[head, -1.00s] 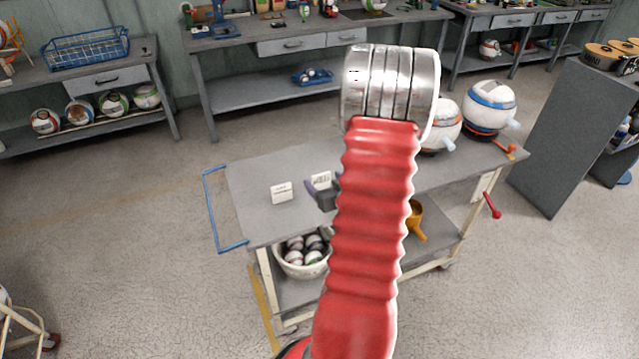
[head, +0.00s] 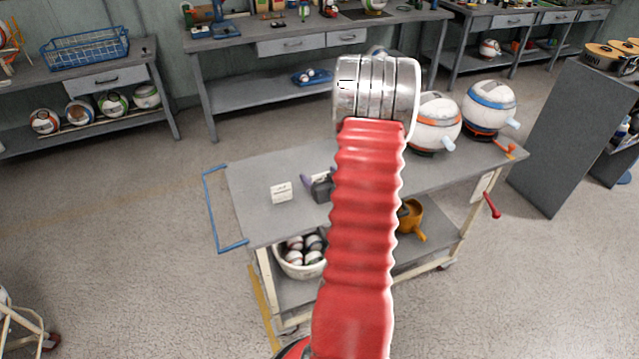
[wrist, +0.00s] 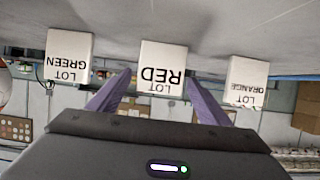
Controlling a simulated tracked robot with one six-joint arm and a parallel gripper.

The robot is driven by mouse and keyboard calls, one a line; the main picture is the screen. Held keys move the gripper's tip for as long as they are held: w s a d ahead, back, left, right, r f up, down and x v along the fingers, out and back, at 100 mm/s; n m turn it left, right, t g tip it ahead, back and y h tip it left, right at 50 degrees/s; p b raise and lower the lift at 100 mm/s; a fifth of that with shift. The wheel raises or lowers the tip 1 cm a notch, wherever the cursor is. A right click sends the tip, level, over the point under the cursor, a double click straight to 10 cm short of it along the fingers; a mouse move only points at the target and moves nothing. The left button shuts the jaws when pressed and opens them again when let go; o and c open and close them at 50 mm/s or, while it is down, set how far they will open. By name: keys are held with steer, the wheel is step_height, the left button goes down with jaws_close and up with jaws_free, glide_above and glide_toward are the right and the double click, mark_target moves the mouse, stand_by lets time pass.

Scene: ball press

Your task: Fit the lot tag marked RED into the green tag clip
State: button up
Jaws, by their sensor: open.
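In the wrist view, which shows the tags upside down, the white RED lot tag (wrist: 162,62) is in the middle. My gripper (wrist: 159,82) is open, its two purple fingers on either side of this tag in the picture. I cannot tell whether they touch it. The GREEN lot tag (wrist: 69,57) is on the left and the ORANGE lot tag (wrist: 246,82) on the right. In the head view, my gripper (head: 309,181) is low over the cart top, partly behind my red arm. One white tag (head: 281,192) stands left of it, its text unreadable. I cannot make out the green tag clip.
The grey cart (head: 255,218) has a blue handle (head: 212,210) at its left end. An orange-banded ball unit (head: 435,122) and a blue-banded ball unit (head: 490,108) stand at its right. A basket of balls (head: 299,256) is below. My arm hides the cart's middle.

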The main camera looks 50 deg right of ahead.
steer(key=c, duration=1.1)
steer(key=shift+r, duration=0.1)
steer(key=shift+r, duration=4.95)
